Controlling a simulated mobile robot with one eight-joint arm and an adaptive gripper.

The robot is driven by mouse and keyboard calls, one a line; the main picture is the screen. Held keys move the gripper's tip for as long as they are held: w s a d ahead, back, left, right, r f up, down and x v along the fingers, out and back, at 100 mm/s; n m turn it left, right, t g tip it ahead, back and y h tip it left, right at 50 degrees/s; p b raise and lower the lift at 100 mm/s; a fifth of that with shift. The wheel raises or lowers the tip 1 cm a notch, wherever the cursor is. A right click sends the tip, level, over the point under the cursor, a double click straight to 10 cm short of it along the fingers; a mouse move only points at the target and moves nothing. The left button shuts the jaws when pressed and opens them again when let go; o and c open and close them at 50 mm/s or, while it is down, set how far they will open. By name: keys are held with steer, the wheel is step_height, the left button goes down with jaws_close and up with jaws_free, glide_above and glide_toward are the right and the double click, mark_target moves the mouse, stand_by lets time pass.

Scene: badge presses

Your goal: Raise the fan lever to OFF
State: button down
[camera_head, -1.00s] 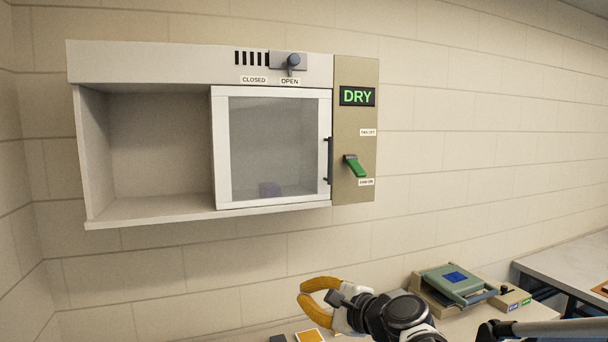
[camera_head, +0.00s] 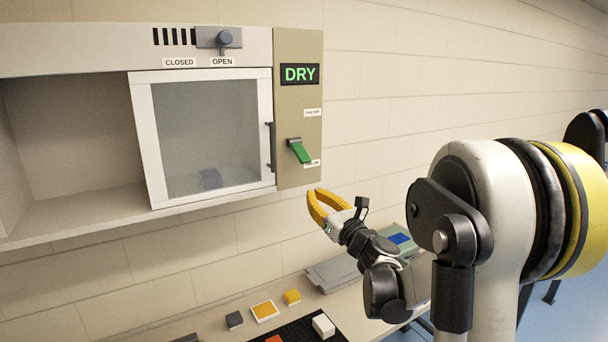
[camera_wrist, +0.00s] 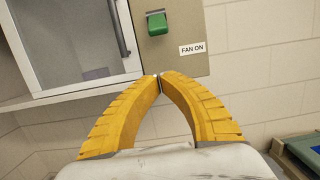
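The green fan lever (camera_head: 299,151) is on the beige control panel (camera_head: 287,100) at the right of the wall cabinet. It slants down toward the FAN ON label (camera_head: 312,164); the FAN OFF label (camera_head: 312,113) is above it. The display (camera_head: 300,74) reads DRY. My gripper (camera_head: 312,204) has yellow fingers and is below the lever, apart from it. In the wrist view the fingertips (camera_wrist: 160,77) meet with nothing between them, below the lever (camera_wrist: 157,23) and the FAN ON label (camera_wrist: 192,48).
The cabinet's glass door (camera_head: 207,138) has a dark handle (camera_head: 271,147) just left of the panel. A purple object (camera_head: 210,179) shows behind the glass. A bench below holds a press (camera_head: 401,240) and several small blocks. Bare wall lies right of the panel.

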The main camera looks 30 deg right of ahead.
mark_target(299, 150)
steer(key=w, duration=0.3)
steer(key=w+r, duration=0.1)
steer(key=w, duration=0.5)
steer(key=shift+w+a+r+p, duration=0.2)
steer(key=shift+r+p, duration=0.2)
steer(key=r, duration=0.1)
steer(key=s+r, duration=0.1)
steer(key=r, duration=0.1)
steer(key=shift+s+r+p, duration=0.3)
steer(key=shift+s+p, duration=0.05)
steer(key=shift+s, duration=0.05)
steer(key=shift+d, duration=0.1)
